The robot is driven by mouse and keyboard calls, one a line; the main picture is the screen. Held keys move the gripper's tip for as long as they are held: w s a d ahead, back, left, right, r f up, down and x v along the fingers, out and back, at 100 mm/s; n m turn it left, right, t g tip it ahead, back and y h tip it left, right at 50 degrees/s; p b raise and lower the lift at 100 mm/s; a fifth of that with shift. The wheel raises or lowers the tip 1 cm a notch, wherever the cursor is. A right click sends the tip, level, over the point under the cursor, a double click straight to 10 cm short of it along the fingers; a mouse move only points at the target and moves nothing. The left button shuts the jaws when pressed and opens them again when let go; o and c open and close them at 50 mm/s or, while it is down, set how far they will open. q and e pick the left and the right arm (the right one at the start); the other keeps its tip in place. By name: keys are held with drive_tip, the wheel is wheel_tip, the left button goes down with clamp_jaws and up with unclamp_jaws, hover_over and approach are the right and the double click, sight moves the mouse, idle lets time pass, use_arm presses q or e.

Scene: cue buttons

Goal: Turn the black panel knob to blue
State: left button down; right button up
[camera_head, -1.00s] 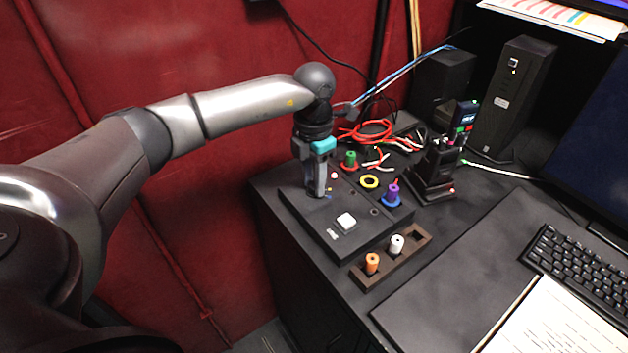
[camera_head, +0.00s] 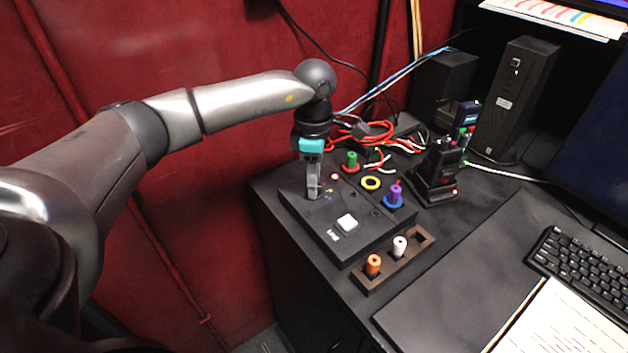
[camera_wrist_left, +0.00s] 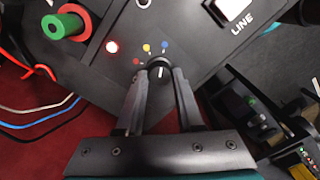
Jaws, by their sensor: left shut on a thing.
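The black panel (camera_head: 295,205) lies on the desk. Its black knob (camera_wrist_left: 159,65) shows in the left wrist view with a short white pointer mark; where the mark points is hard to tell. Red (camera_wrist_left: 137,61), yellow (camera_wrist_left: 147,47) and blue (camera_wrist_left: 164,47) dots sit in an arc beside the knob. My left gripper (camera_head: 314,196) points down at the panel and is shut on the knob, one finger on each side. In the head view the fingers hide the knob. My right gripper is not in view.
A lit red lamp (camera_wrist_left: 112,47) and a white switch (camera_head: 347,222) are on the panel. A green peg (camera_head: 351,160), a yellow ring (camera_head: 371,183) and a purple peg (camera_head: 395,196) stand nearby. A wooden holder (camera_head: 370,285) with orange and white pegs sits in front.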

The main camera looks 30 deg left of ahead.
use_arm(q)
drive_tip(key=shift+w+r+m, duration=0.1)
drive_tip(key=shift+m, duration=0.3)
drive_tip(key=c, duration=0.5)
unclamp_jaws()
drive_tip(key=shift+c, duration=0.2)
wheel_tip(320, 180, up, 15)
drive_tip(key=p, duration=0.1)
idle(0.5)
